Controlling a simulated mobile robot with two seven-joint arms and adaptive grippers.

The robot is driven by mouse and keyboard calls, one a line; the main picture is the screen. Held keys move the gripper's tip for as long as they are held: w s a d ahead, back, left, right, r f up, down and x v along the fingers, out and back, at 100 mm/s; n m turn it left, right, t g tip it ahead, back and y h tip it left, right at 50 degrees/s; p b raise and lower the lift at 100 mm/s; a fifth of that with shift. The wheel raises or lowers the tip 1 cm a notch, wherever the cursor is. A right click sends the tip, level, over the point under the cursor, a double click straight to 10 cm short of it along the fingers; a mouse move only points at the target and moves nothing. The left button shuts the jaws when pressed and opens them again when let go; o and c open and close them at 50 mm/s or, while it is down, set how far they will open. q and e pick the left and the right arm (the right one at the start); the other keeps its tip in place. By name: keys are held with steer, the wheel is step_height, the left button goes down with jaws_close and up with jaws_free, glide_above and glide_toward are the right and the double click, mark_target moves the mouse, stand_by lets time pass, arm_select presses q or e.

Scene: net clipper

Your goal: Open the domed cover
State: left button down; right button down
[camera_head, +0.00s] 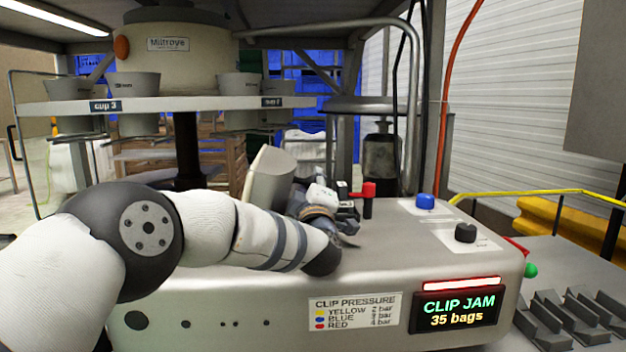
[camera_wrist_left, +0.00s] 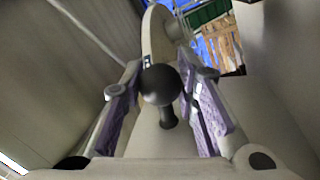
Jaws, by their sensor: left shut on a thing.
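The domed cover (camera_head: 268,178) is a pale grey shell on top of the clipper machine, standing tilted up behind my left forearm. Its lower part is hidden by my arm. My left gripper (camera_head: 330,205) is beside the cover's right side, partly hidden by my own wrist. In the left wrist view, a round black knob (camera_wrist_left: 160,84) on a short stem sits between the two purple-padded fingers of my left gripper (camera_wrist_left: 163,92), which is shut on it. My right gripper is not in view.
A red lever (camera_head: 368,191), a blue button (camera_head: 425,201) and a black knob (camera_head: 465,233) stand on the machine's top to the right. A ring platform (camera_head: 190,104) with cups is overhead. The front display (camera_head: 458,309) reads CLIP JAM, 35 bags.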

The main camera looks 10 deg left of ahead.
mark_target(283, 198)
arm_select(q)
steer(key=shift+r, duration=0.1)
stand_by(0.3)
steer(key=c, duration=1.2)
jaws_free()
steer(key=shift+w, duration=0.1)
steer(key=v, duration=1.2)
